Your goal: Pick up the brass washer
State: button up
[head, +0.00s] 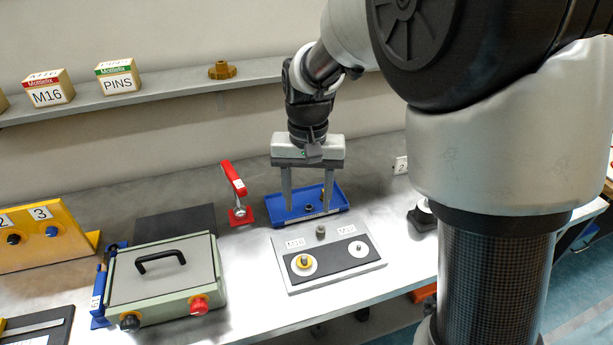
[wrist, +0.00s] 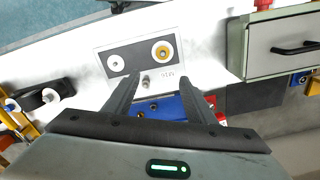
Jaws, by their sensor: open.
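A brass-coloured ring, which looks like the brass washer (head: 304,262), lies around a stud on the left white disc of the grey fixture plate (head: 372,263). It also shows in the wrist view (wrist: 163,51), on the right-hand disc there. My gripper (head: 307,208) is open and empty, pointing down above the blue tray (head: 283,220) behind the plate. In the wrist view its two fingers (wrist: 158,83) stand wide apart, with the tray between them. Small dark and brassy parts lie in the tray; their kind is hard to tell.
A grey-green box (head: 165,280) with a black handle stands left of the plate. A red toggle clamp (head: 236,190) stands left of the tray. A brass knob (head: 222,70) and labelled boxes (head: 118,77) sit on the shelf. The bench front is clear.

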notch_tip(320, 180, down, 12)
jog(key=shift+w+a+f+b, duration=0.1)
jog(key=shift+f+b, duration=0.1)
jog(key=shift+b, duration=0.25)
jog(key=shift+a+f, duration=0.15)
jog(key=shift+f, duration=1.2)
jog(key=shift+a+f, duration=0.15)
jog(key=shift+f, duration=1.15)
jog(key=shift+w+f+b, duration=0.1)
jog(key=shift+f+b, duration=0.15)
jog(key=shift+b, duration=0.05)
jog(key=c, duration=1.1)
